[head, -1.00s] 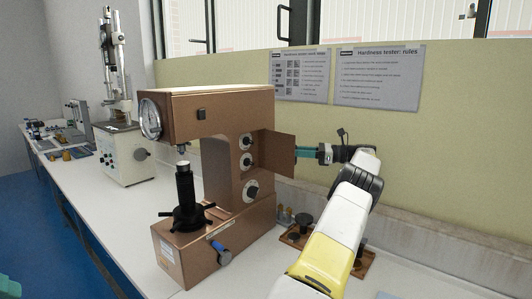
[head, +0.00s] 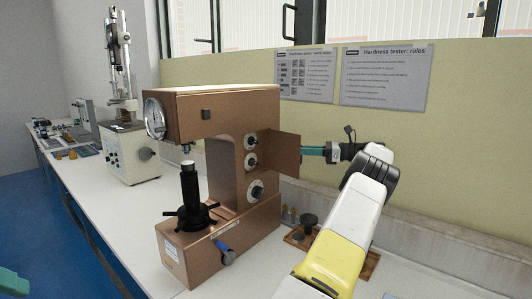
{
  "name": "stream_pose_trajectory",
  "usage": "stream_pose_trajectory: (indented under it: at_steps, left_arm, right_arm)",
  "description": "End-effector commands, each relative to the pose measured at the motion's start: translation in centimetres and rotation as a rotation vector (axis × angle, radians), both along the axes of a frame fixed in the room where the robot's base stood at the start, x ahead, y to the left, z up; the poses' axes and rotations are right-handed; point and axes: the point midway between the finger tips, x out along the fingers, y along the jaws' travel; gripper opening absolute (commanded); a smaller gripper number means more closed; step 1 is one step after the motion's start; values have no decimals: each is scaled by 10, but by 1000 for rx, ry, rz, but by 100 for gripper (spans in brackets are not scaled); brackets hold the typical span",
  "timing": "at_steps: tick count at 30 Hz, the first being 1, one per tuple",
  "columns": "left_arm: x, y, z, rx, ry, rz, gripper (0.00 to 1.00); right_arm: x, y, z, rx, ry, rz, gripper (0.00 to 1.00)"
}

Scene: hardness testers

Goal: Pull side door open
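The brown hardness tester (head: 200,250) stands on the white bench, with a round dial on its left end and several knobs on its side. Its side door (head: 287,155) is a brown panel standing out from the body to the right, swung open beside the knobs. My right gripper (head: 308,154), with teal fingers, is at the door's outer edge. The fingertips are partly hidden behind or at the panel, so whether they grip it cannot be seen. Only a small teal piece of my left gripper (head: 12,284) shows at the lower left corner.
A wooden tray (head: 295,238) with small parts lies right of the tester, partly behind my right arm. A white tester (head: 125,155) and small items stand farther left on the bench (head: 100,205). The wall with posters (head: 385,78) is close behind my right gripper.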

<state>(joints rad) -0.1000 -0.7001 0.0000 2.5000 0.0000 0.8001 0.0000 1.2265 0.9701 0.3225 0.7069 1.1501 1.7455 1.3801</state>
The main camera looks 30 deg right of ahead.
Motion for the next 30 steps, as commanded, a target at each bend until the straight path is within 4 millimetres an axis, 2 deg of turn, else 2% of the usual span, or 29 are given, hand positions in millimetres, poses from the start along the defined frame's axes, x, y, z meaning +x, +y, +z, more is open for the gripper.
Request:
stream_pose_trajectory:
  at_steps: [1,11,24,30]
  left_arm:
    - [0,0,0,0,0,0,36]
    - [0,0,0,0,0,0,36]
    - [0,0,0,0,0,0,36]
    - [0,0,0,0,0,0,36]
  right_arm:
    - [-4,9,35,-6,-61,14,30]
    - [-32,38,38,-8,-60,10,30]
    - [-80,94,38,-5,-49,7,30]
    - [-92,108,39,-5,-49,8,30]
